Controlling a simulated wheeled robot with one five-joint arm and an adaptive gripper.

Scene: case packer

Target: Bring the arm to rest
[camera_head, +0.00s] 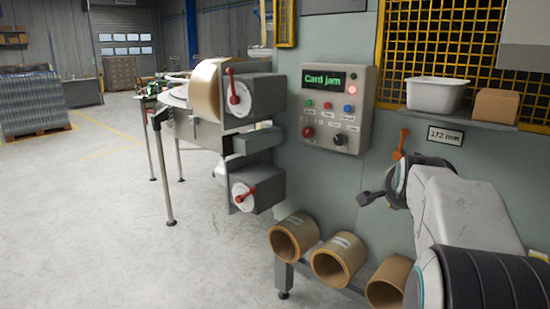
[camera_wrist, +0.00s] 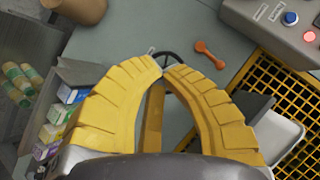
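My gripper shows in the wrist view (camera_wrist: 165,68), its two yellow fingers curving together until the tips nearly meet; I see nothing held between them. In the head view my arm comes in at the lower right in front of the machine, and the fingers are hidden there. A black handwheel with a knob (camera_head: 368,198) is just left of my arm. A black ring beyond the fingertips in the wrist view (camera_wrist: 168,56) looks like this wheel; I cannot tell whether the tips touch it.
A control panel (camera_head: 338,108) reads "Card jam" with a red lamp lit. An orange lever (camera_head: 401,143) sits above the wheel. A shelf carries a white bin (camera_head: 436,94) and a cardboard box (camera_head: 495,106). Cardboard rolls (camera_head: 293,237) lie low ahead. Open floor (camera_head: 100,220) is at left.

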